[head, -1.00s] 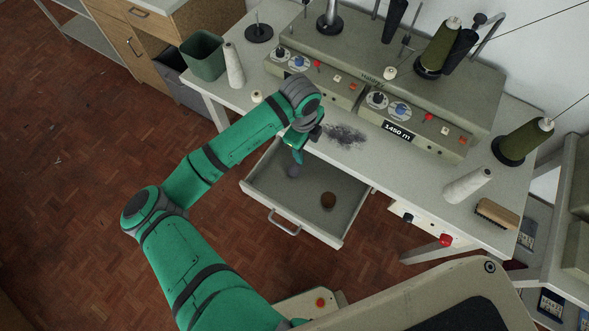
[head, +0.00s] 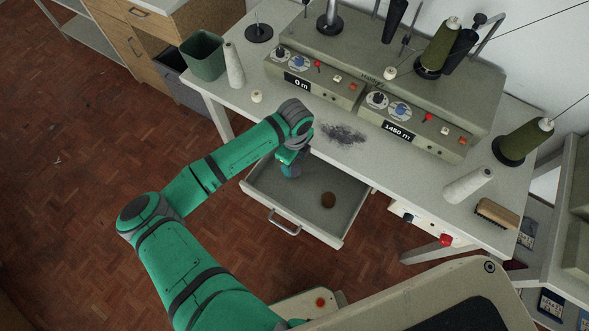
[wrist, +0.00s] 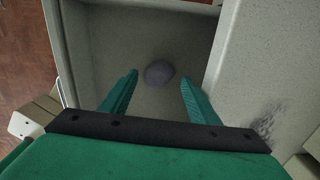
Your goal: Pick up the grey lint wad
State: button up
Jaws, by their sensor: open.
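The grey lint wad (wrist: 159,73) lies on the floor of the open drawer (head: 262,190). In the wrist view it shows between and a little beyond my two fingertips, apart from both. My gripper (wrist: 158,82) is open and empty, pointing down into the drawer. In the head view my gripper (head: 290,170) hangs over the drawer's back left part and hides the grey wad there.
The table edge stands close beside my gripper, with a dark lint smear (head: 343,134) on the tabletop. A winding machine (head: 330,60), a white cone (head: 234,66) and a green bin (head: 204,56) are farther back. The drawer's front half is mostly clear.

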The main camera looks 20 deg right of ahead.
aim_at(295, 171)
jog(key=shift+f, duration=1.4)
jog(key=c, duration=1.2)
jog(key=shift+o, duration=0.2)
jog(key=shift+r, duration=0.2)
